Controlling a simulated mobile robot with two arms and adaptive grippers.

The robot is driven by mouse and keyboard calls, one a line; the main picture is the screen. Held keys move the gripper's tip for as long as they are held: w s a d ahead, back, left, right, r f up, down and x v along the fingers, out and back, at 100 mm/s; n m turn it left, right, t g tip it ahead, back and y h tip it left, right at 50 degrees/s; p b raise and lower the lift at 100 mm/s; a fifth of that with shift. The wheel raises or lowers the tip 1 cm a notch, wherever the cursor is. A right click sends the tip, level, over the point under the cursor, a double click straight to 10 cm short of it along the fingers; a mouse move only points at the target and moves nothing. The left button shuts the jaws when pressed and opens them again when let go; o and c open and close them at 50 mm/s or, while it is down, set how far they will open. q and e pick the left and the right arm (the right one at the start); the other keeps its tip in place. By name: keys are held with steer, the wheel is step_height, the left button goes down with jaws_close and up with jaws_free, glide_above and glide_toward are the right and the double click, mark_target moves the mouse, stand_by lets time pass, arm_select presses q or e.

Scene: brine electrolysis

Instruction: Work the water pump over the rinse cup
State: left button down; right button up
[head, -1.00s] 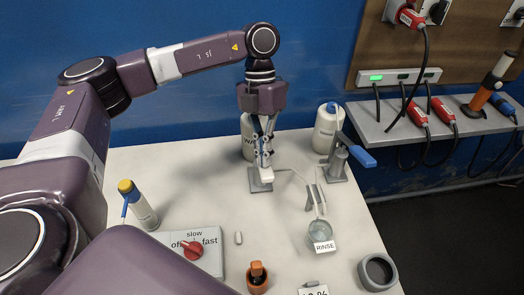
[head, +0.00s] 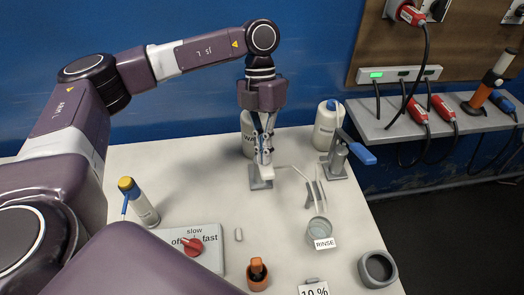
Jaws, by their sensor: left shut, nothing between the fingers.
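The water pump (head: 261,183) stands on the table, with a grey base and a thin pale spout reaching right toward the rinse cup. The rinse cup (head: 320,230) is a small clear cup with a RINSE label on its front. My right gripper is not in view.
White bottles (head: 327,127) stand behind the pump, with a blue-handled lever device (head: 341,160) to the right. A dial box (head: 195,245), an orange holder (head: 257,276), a grey ring-shaped holder (head: 377,270) and a yellow-capped bottle (head: 142,207) stand nearer.

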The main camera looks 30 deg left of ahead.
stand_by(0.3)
arm_select(q)
steer(key=b+x, duration=0.2)
steer(key=x, duration=0.1)
steer(key=w+b+x, duration=0.1)
steer(key=x, duration=0.1)
steer(key=shift+a+f+b, duration=0.3)
steer(key=shift+f, duration=0.1)
steer(key=p+v, duration=0.2)
steer(key=v, duration=0.1)
steer(key=s+p+v, duration=0.1)
steer(key=v, duration=0.1)
steer(key=shift+d+r+p, duration=0.3)
steer(key=shift+r, duration=0.15)
steer(key=shift+f, duration=0.1)
stand_by(0.7)
